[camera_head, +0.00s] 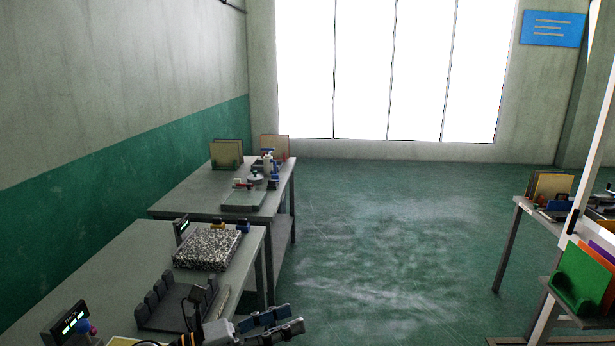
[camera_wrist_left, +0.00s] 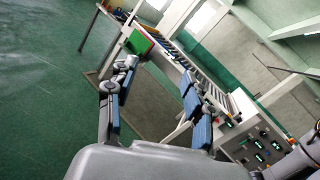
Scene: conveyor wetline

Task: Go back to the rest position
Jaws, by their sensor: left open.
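My left gripper (camera_head: 270,326) shows at the bottom of the head view, beside the right edge of the near table. Its blue-padded fingers are spread, and nothing shows between them. In the left wrist view the same gripper (camera_wrist_left: 157,82) is open and empty, with floor and a conveyor frame behind it. My right gripper shows in neither view.
The near grey table (camera_head: 140,250) holds a speckled block (camera_head: 208,248) and a dark slotted rack (camera_head: 178,305). A second table (camera_head: 190,198) stands beyond it. A green holder (camera_head: 580,280) stands at right. The middle floor (camera_head: 390,240) is clear. A conveyor (camera_wrist_left: 205,75) shows in the wrist view.

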